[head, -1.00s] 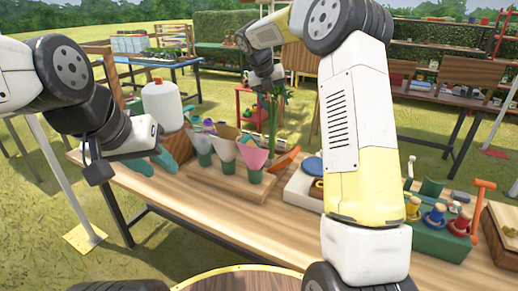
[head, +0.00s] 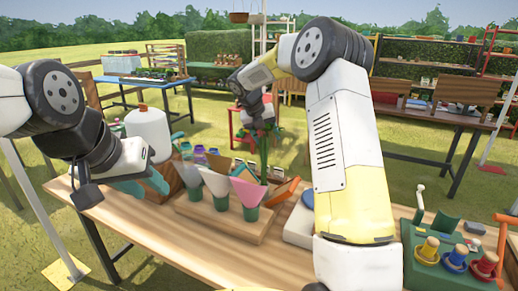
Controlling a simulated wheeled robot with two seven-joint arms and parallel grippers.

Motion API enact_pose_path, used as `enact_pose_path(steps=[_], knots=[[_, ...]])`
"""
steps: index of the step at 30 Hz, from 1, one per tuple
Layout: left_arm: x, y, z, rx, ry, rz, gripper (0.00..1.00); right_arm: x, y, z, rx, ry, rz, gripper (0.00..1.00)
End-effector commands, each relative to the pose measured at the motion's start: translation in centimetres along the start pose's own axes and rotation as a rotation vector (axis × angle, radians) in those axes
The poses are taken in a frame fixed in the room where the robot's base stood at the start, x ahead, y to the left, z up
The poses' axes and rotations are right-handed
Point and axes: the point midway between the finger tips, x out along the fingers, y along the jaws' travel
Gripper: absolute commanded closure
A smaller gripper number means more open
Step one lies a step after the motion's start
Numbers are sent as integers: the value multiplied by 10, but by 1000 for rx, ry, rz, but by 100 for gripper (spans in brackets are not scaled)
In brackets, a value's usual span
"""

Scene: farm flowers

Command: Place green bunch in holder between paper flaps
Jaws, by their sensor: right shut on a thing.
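The green bunch (head: 264,154) hangs upright with its stems down, behind the pink paper cone. My right gripper (head: 261,129) is shut on its upper part; the fingers are partly hidden by leaves. The wooden holder (head: 207,219) stands on the table. Green cups in it carry paper flaps: a pink cone (head: 249,190), a pale cone (head: 216,182) and another pale cone (head: 187,172) at the left. The lower stem ends are hidden, so I cannot tell whether they are inside the holder.
A white jug (head: 148,130) stands behind my left gripper, with purple-capped bottles (head: 199,153) to its right. An orange-handled tool (head: 284,191) lies right of the holder. A green block with colored knobs (head: 440,262) is at the right. The table front (head: 150,235) is clear.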

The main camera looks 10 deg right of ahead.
Motion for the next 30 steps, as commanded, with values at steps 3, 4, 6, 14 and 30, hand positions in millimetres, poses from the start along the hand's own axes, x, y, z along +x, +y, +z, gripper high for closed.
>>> enact_pose_path(steps=[3, 4, 6, 14, 30], knots=[[0, 0, 0, 0, 0, 0, 64, 12, 4, -6, -2, 2, -1, 100], [0, 0, 0, 0, 0, 0, 64, 16, 5, -7, -1, 3, -1, 100], [0, 0, 0, 0, 0, 0, 64, 26, 9, -11, -3, 4, -1, 100], [0, 0, 0, 0, 0, 0, 64, 31, 10, -13, 0, -1, 0, 100], [0, 0, 0, 0, 0, 0, 64, 33, 11, -14, 0, 1, 0, 21]])
